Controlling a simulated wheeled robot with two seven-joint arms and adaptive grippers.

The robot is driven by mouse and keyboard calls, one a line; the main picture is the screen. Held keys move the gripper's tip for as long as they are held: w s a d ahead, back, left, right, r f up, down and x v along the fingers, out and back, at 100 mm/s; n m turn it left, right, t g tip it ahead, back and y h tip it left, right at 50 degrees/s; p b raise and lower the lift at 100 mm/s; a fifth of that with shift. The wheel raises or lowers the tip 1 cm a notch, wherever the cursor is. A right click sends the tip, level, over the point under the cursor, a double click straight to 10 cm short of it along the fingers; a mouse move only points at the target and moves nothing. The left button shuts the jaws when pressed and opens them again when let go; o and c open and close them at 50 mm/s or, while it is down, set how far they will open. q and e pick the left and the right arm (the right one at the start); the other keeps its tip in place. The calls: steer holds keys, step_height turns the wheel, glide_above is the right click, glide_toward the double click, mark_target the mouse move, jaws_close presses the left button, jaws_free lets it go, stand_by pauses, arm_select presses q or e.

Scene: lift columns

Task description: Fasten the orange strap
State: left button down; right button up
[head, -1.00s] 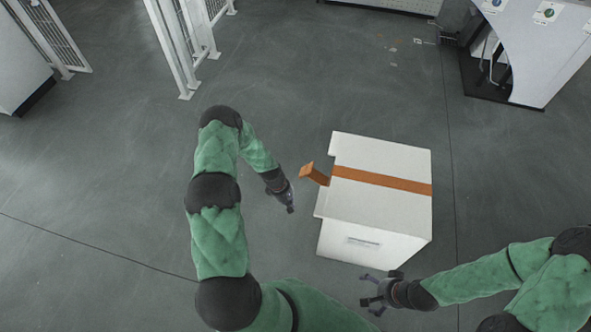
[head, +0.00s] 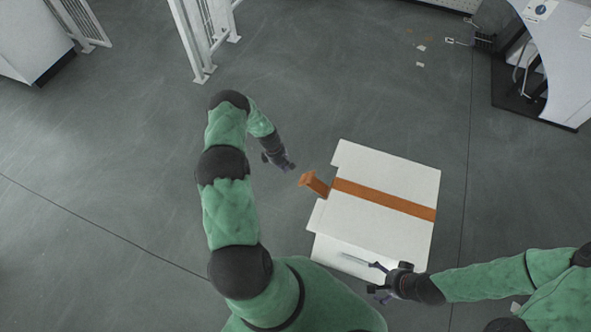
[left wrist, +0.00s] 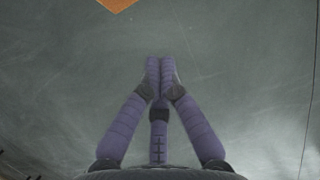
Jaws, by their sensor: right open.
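The orange strap (head: 385,200) lies flat across the top of a white box (head: 390,180). Its loose end (head: 315,184) sticks out past the left side of the box, bent upward. In the left wrist view an orange corner (left wrist: 117,3) shows at the top edge. My left gripper (head: 288,167) is up and left of the loose end, apart from it. Its purple fingers (left wrist: 160,68) are together with nothing visible between them. My right gripper (head: 373,278) is open and empty at the box's near side; I cannot tell if it touches.
The box's near face has a slot-like handle (head: 355,258). A white fence (head: 200,40) stands at the upper left and a white machine (head: 550,65) at the upper right. The grey floor around the box is mostly clear.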

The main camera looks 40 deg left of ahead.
arm_select(q)
steer(key=s+b+x, duration=0.1)
steer(key=b+x, duration=0.3)
steer(key=x, duration=0.6)
steer(key=d+r, duration=0.1)
steer(key=w+d+r, duration=0.1)
steer(key=r, duration=0.1)
steer(key=shift+w+d+r, duration=0.15)
steer(key=shift+r, duration=0.15)
steer(key=shift+r, duration=0.15)
steer(key=shift+r+y+p, duration=0.25)
steer(key=shift+y+p, duration=0.05)
steer(key=shift+p, duration=0.15)
